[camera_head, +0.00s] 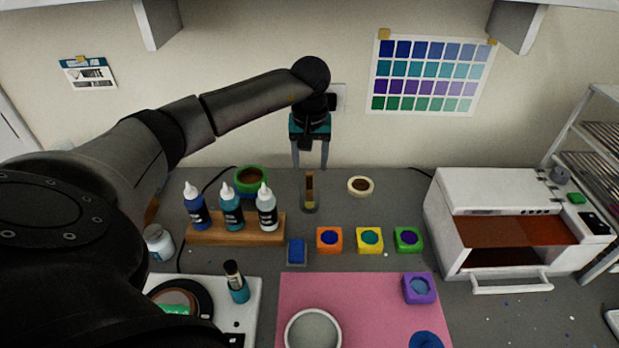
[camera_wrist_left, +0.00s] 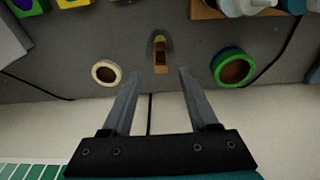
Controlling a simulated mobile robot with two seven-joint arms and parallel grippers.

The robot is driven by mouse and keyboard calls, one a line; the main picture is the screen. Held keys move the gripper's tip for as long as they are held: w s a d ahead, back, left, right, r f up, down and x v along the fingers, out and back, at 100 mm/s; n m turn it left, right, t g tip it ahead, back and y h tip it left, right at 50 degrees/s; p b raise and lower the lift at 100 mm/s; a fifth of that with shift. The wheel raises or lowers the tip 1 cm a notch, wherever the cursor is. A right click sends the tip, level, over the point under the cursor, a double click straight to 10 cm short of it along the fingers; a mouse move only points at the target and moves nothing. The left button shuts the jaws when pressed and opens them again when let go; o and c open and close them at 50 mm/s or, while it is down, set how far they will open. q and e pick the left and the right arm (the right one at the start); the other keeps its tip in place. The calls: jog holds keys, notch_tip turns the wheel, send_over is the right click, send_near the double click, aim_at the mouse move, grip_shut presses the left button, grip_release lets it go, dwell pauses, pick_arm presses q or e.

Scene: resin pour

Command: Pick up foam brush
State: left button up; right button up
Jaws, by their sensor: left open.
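What looks like the foam brush (camera_head: 310,183) stands upright in a small dark holder (camera_head: 309,207) near the back of the grey worktop. It has a brown and yellowish handle; its lower end is hidden or too small to tell. The brush also shows in the left wrist view (camera_wrist_left: 161,57), just beyond the fingertips and between their lines. My left gripper (camera_head: 310,166) is open and empty, pointing down above and slightly behind the brush. Its two fingers also show in the left wrist view (camera_wrist_left: 159,74), apart from the brush. My right gripper is not in view.
A wooden rack (camera_head: 235,236) holds bottles. A blue block (camera_head: 297,251) and coloured cubes (camera_head: 369,240) sit in front. A white oven-like box (camera_head: 510,216) stands right. The wall is close behind.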

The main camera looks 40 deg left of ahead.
aim_at(309, 173)
pick_arm(q)
jog(key=f, duration=0.5)
jog(key=shift+w+a, duration=0.25)
jog(key=shift+a, duration=0.05)
jog(key=shift+c, duration=0.3)
grip_shut()
jog(key=shift+r, duration=0.1)
